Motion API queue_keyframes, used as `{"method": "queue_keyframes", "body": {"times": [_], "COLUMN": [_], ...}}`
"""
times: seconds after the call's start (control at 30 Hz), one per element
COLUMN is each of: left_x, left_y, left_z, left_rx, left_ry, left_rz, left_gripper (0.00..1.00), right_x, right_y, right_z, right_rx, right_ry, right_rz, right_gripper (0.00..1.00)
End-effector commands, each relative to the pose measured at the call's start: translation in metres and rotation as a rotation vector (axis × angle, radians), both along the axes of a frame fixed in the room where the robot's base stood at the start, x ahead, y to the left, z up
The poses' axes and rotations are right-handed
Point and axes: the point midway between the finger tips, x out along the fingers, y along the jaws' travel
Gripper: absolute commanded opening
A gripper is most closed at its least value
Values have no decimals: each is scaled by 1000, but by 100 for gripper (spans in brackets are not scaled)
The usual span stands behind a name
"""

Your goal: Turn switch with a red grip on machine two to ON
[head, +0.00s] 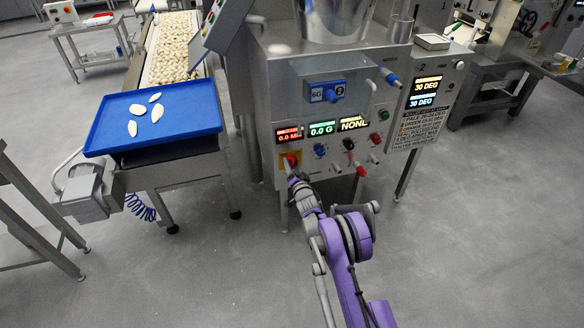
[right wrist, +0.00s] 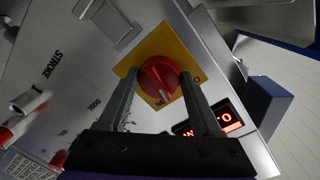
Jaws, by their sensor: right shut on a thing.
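The switch with a red grip (head: 291,160) is on a yellow plate at the lower left of the steel machine's front panel. In the right wrist view the red grip (right wrist: 158,77) sits between the two fingers on its yellow plate (right wrist: 181,52). My right gripper (right wrist: 159,82) is shut on the red grip. In the head view my right gripper (head: 293,178) reaches the switch from below and partly covers it. A "2" shows on the panel at the machine's right. My left gripper is not in view.
Lit displays (head: 322,128) sit above the switch, with a blue knob (head: 320,150) and several other knobs to its right. A blue tray (head: 155,115) with pale pieces stands at the left, by a conveyor (head: 172,50). The floor in front is clear.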

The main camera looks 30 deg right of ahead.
Motion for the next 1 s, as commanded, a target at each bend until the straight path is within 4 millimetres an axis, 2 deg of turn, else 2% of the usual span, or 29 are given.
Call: {"method": "queue_keyframes", "body": {"times": [0.5, 1.0], "left_x": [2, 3], "left_y": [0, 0], "left_z": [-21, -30], "left_rx": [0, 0], "left_ry": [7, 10], "left_rz": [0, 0], "left_gripper": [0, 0], "right_x": [0, 0], "right_y": [0, 0], "right_z": [0, 2], "right_rx": [417, 572], "right_ry": [-100, -138], "right_rz": [0, 0], "right_gripper": [10, 10]}}
